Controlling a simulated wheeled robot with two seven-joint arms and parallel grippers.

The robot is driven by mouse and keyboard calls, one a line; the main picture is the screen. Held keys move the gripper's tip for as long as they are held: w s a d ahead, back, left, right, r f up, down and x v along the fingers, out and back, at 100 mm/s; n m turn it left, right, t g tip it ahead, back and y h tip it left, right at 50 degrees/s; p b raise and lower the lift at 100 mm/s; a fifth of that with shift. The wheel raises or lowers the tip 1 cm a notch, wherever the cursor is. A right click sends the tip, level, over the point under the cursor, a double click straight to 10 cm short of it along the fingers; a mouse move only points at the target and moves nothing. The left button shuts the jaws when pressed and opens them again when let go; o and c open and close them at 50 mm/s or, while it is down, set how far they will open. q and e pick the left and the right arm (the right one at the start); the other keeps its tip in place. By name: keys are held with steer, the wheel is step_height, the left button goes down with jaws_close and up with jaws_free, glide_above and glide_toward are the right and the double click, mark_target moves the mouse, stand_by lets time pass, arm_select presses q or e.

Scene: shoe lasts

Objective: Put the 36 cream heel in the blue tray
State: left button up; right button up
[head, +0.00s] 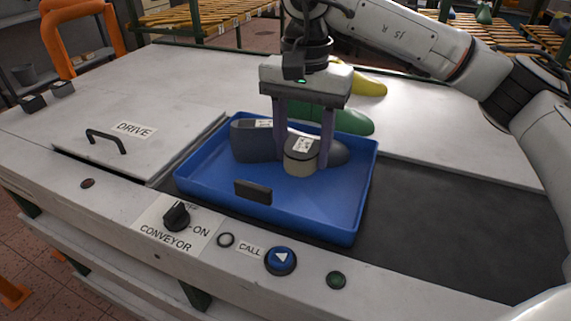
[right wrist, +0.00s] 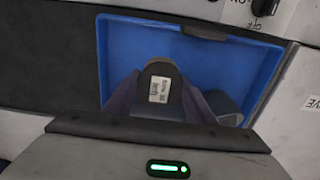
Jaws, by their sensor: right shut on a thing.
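The cream heel (head: 299,163) has a cream side, a dark top and a white label; its print is too small to read surely. It is inside the blue tray (head: 362,190), low over or on the floor; I cannot tell if it touches. My right gripper (head: 303,150) points down into the tray, shut on the cream heel with a finger on each side. In the right wrist view the heel's dark labelled top (right wrist: 160,85) shows between the fingers. My left gripper is not in view.
A dark grey last (head: 250,143) with a label lies in the tray behind the heel, partly hidden by my gripper. Green (head: 354,122) and yellow (head: 368,88) lasts lie beyond the tray. A conveyor knob (head: 176,214) and call button (head: 281,260) are in front. The tray's front floor is clear.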

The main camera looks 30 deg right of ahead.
mark_target(303, 147)
steer(key=f, duration=0.3)
steer(key=shift+s, duration=0.25)
steer(key=shift+w+f, duration=0.1)
steer(key=shift+f, duration=2.15)
steer(key=shift+f, duration=0.2)
steer(key=o, duration=1.1)
steer(key=shift+r, duration=0.1)
step_height(303, 147, up, 12)
steer(key=shift+r, duration=0.15)
